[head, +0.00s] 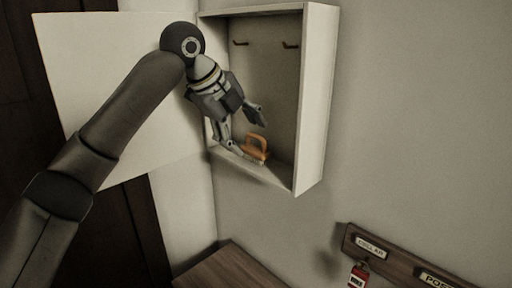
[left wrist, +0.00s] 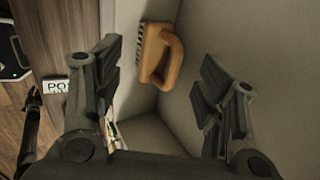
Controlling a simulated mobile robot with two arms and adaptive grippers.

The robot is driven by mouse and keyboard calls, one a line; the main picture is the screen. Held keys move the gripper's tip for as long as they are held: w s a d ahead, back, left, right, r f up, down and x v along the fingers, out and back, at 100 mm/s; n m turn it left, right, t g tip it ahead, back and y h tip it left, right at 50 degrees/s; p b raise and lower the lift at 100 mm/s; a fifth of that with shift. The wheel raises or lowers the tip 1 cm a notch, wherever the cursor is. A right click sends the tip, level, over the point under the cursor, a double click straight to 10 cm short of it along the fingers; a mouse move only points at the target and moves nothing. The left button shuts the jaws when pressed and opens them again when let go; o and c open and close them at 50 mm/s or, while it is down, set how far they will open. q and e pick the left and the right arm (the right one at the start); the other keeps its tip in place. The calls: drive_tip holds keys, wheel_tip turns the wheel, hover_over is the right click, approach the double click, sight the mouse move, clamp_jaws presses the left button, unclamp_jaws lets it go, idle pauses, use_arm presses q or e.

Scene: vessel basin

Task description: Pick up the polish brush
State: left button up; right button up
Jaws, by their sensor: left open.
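The polish brush (head: 257,147), with an orange looped handle, is at the bottom of the open wall cabinet (head: 316,95). In the left wrist view the brush (left wrist: 172,60) shows its handle and a strip of dark bristles, in the gap beyond the fingers. My left gripper (head: 246,132) is in the cabinet opening, tilted down toward the brush. Its fingers (left wrist: 158,82) are spread and empty, and I see no contact with the brush.
The white cabinet door (head: 100,75) stands open on the left, behind my left arm. Two hooks (head: 290,44) are on the cabinet's back wall. Below right, a wooden rack (head: 400,262) carries labels and a red tag (head: 358,277). A wooden surface (head: 228,270) lies below.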

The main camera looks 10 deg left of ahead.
sight(252, 147)
use_arm(q)
drive_tip(key=p+x, duration=0.1)
drive_tip(key=x, duration=0.2)
drive_tip(key=shift+w+a+p, duration=0.15)
drive_tip(key=shift+p, duration=0.15)
drive_tip(key=shift+f, duration=0.25)
use_arm(e)
drive_tip(key=shift+w+d+r, duration=0.3)
drive_tip(key=shift+w+r, duration=0.25)
drive_tip(key=shift+r, duration=0.05)
drive_tip(key=shift+w+d+r, duration=0.3)
drive_tip(key=shift+w+r, duration=0.2)
drive_tip(key=shift+r, duration=0.05)
use_arm(q)
drive_tip(key=c, duration=1.3)
use_arm(e)
drive_tip(key=shift+s, duration=0.4)
